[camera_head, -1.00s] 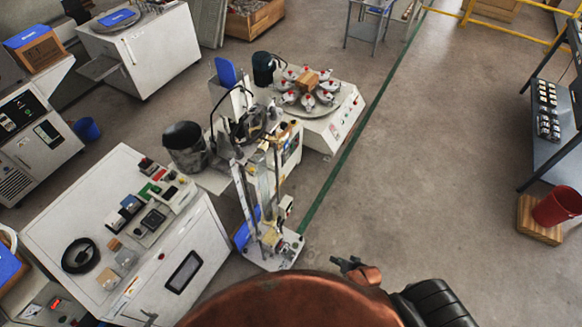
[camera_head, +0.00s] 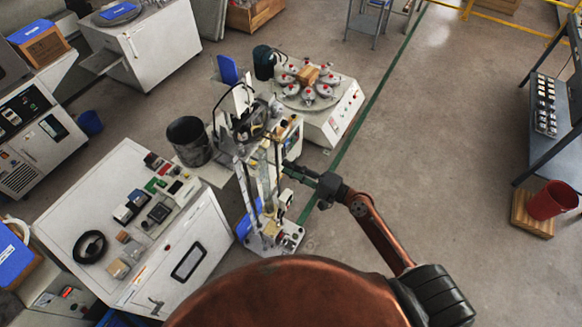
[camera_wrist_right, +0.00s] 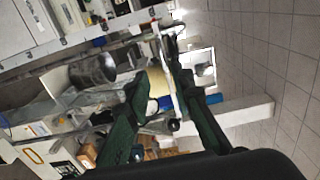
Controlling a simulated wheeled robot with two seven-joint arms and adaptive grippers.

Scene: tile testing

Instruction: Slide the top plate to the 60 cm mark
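A tall test stand (camera_head: 262,200) with upright metal posts stands left of centre in the head view. A dark mechanism sits on its upper plate (camera_head: 245,142). The scale marks are too small to read. My right gripper (camera_head: 287,171) reaches in from the right, beside the posts below that plate. In the right wrist view its two dark green fingers (camera_wrist_right: 163,82) are spread apart. A pale upright bar and a tan cylinder (camera_wrist_right: 158,84) show between or behind them; I cannot tell whether anything touches. My left gripper is out of view.
A white cabinet (camera_head: 200,232) with small devices stands front left. A dark bucket (camera_head: 188,141) is left of the stand. A round-table machine (camera_head: 345,108) with red-topped pieces is behind it. The floor (camera_head: 440,150) to the right is open; a red bucket (camera_head: 551,201) stands beyond.

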